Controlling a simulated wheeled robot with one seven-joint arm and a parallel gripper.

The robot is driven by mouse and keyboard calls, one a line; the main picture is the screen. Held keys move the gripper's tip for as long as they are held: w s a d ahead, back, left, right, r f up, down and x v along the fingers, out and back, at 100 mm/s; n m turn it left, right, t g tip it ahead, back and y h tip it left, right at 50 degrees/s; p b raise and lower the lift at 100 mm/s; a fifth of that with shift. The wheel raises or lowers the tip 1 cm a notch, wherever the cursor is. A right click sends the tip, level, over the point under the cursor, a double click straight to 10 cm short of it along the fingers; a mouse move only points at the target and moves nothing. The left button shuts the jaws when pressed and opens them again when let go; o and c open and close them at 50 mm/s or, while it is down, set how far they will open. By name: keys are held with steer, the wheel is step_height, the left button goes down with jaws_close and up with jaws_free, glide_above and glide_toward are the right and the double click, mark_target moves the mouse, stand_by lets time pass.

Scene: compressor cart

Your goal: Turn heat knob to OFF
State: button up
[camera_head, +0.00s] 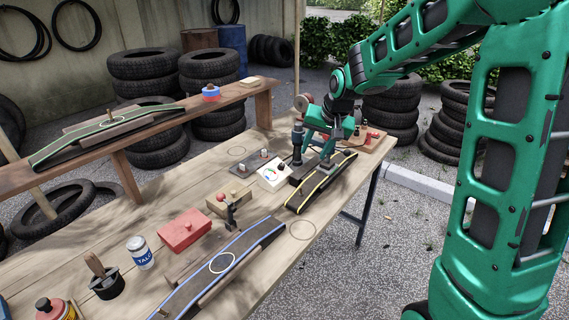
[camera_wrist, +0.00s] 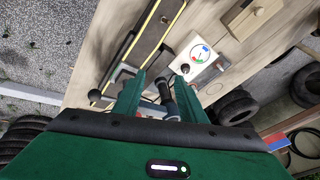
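A white control box (camera_head: 271,175) with a coloured round dial sits on the wooden table, beside a black strip with yellow edges. In the wrist view the white box (camera_wrist: 199,57) shows red, blue and green marks on its dial, and a small dark knob (camera_wrist: 185,68) near its corner. I cannot read the knob's setting. My gripper (camera_head: 316,150) is low over the far end of the yellow-edged strip, to the right of the box. In the wrist view my gripper's fingers (camera_wrist: 158,90) are spread apart, with a dark rod-like part visible between them; I see no grip on it.
A dark upright cylinder (camera_head: 297,140) stands close to my gripper. Tyres stand behind.

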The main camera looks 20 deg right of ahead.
steer(key=y, duration=0.1)
glide_toward(283, 164)
steer(key=s+r, duration=0.2)
steer(key=shift+t, duration=0.4)
steer(key=x, duration=1.1)
steer(key=shift+w+d, duration=0.15)
jaws_close()
